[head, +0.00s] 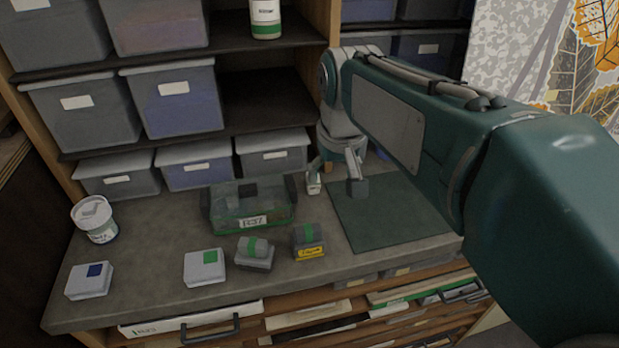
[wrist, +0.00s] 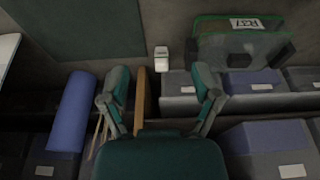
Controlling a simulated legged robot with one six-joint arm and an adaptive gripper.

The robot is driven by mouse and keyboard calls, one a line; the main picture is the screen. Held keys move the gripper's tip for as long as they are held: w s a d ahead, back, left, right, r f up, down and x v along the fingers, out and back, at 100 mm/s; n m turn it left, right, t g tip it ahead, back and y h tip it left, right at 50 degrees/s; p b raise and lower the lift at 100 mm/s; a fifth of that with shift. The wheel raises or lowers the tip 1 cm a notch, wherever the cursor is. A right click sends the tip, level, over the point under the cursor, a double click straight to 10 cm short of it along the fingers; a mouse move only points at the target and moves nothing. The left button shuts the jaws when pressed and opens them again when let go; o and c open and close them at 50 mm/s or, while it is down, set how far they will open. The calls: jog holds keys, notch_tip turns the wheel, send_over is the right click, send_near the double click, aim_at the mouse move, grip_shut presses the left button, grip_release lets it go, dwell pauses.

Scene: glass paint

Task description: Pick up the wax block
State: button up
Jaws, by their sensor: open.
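My gripper (head: 336,181) is open and empty, pointing down over the back of the bench. Its spread fingers also show in the wrist view (wrist: 160,92). A small white block (wrist: 161,58) lies ahead between the finger lines in the wrist view, apart from both fingers. In the head view the small white block (head: 313,188) is partly hidden by a finger, between the clear bin and the green mat. It may be the wax block; no readable label confirms this. Other white blocks have a blue patch (head: 90,280) and a green patch (head: 205,267).
The clear bin marked R37 (head: 250,222) stands left of my gripper. The green mat (head: 385,228) lies right. A jar (head: 95,220) stands far left. Shelves with lidded boxes (head: 272,152) rise behind.

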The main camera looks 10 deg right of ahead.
jog(key=w+f+g, duration=0.1)
jog(key=w, duration=0.3)
jog(key=w+f+g, duration=0.1)
jog(key=w, duration=0.4)
jog(key=w+f, duration=0.1)
jog(key=w, duration=0.3)
jog(key=shift+w+a+f+g, duration=0.15)
jog(key=shift+w+a+g, duration=0.1)
jog(key=shift+g, duration=0.15)
send_over(311, 190)
jog(key=w, duration=0.2)
jog(key=f, duration=0.5)
jog(key=shift+s+d+f, duration=0.1)
jog(key=shift+s+f, duration=0.1)
jog(key=shift+f, duration=0.1)
jog(key=f, duration=0.5)
jog(key=shift+d+f, duration=0.2)
jog(key=shift+d, duration=0.05)
grip_shut()
